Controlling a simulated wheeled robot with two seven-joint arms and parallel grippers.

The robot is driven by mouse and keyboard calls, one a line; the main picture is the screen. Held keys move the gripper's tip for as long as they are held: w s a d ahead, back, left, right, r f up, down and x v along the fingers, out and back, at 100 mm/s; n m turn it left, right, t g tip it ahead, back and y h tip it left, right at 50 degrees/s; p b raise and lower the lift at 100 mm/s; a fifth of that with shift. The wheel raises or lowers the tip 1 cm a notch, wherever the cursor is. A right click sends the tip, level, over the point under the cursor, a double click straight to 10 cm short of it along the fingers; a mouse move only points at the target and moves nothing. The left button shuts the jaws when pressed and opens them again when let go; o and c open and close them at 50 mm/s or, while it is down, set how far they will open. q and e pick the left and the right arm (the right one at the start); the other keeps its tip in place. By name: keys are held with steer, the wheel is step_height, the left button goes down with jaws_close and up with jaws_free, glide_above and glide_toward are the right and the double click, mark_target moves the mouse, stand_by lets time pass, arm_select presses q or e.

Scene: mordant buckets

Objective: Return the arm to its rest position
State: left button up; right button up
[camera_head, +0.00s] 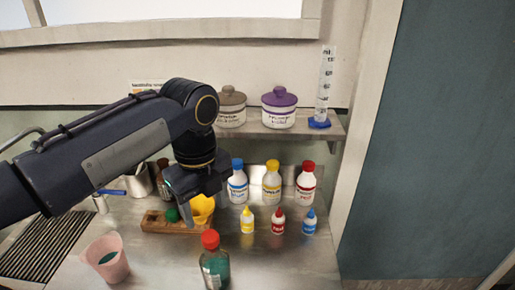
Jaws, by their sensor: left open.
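My left arm comes in from the left, and its gripper (184,204) points down over the bench, above the wooden block (160,224). The gripper is open. A yellow cup (203,208) stands right beside and partly behind its fingers; I cannot tell whether they touch. A green-capped thing (172,215) shows at the block under the gripper. My right gripper is not in view.
A red-capped bottle (214,262) stands in front, and a pink cup (106,260) with dark liquid is at front left. Several capped bottles stand at the back right. The shelf (310,132) holds lidded jars and a measuring cylinder (324,90). The front right bench is clear.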

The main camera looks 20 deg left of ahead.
arm_select(q)
steer(key=s+f+n+t+h, duration=0.2)
steer(key=s+f+n, duration=0.3)
steer(key=n, duration=0.7)
steer(key=s+f+n+t+h, duration=0.1)
steer(key=s+f+n+t, duration=0.2)
steer(key=n, duration=1)
steer(key=shift+s+d+f+n+t+h, duration=0.3)
steer(key=shift+s+d+f+h, duration=0.15)
steer(key=shift+s+f, duration=1.55)
steer(key=shift+w+f, duration=0.15)
steer(key=shift+w, duration=0.05)
